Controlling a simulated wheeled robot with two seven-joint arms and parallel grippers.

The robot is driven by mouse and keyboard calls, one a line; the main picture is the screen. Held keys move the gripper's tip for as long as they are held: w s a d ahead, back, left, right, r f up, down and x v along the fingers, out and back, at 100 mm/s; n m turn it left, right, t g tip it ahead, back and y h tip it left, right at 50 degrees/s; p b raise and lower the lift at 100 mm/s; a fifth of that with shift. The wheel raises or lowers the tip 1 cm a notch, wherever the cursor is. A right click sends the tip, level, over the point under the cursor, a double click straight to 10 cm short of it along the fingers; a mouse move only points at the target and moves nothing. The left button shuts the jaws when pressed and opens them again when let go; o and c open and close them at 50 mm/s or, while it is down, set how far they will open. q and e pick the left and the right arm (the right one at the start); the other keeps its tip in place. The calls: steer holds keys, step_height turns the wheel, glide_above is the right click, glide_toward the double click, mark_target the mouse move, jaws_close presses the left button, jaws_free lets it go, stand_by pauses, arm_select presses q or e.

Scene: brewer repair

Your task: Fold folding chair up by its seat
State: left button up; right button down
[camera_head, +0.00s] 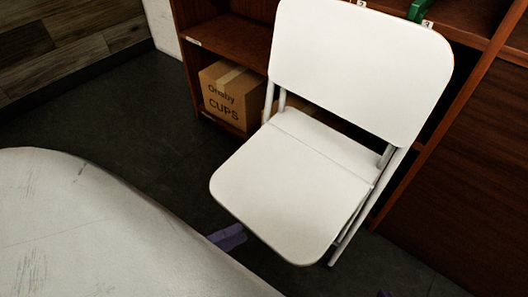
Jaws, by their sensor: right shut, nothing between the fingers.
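The white folding chair (290,188) stands unfolded in the middle of the head view, with its flat seat down and its backrest (362,65) upright behind. Its white tube legs show at the right of the seat. A purple fingertip part of my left gripper (228,237) shows low, near the seat's front left edge, partly hidden by the pale surface. I cannot tell its opening or whether it touches the chair. Only a purple tip of my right gripper (386,294) shows at the bottom edge, shut and empty, apart from the seat in the picture.
A pale, scuffed surface with a rounded edge (80,225) fills the lower left. A brown shelf (225,40) stands close behind the chair, with a cardboard box (232,95) marked CUPS on its low level. Dark floor is clear at left and lower right.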

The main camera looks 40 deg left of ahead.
mark_target(269, 219)
arm_select(q)
steer(key=shift+m, duration=0.5)
steer(key=b+x, duration=0.1)
steer(key=x, duration=0.9)
steer(key=shift+d+r, duration=0.2)
steer(key=shift+d, duration=0.05)
steer(key=shift+c, duration=0.3)
jaws_close()
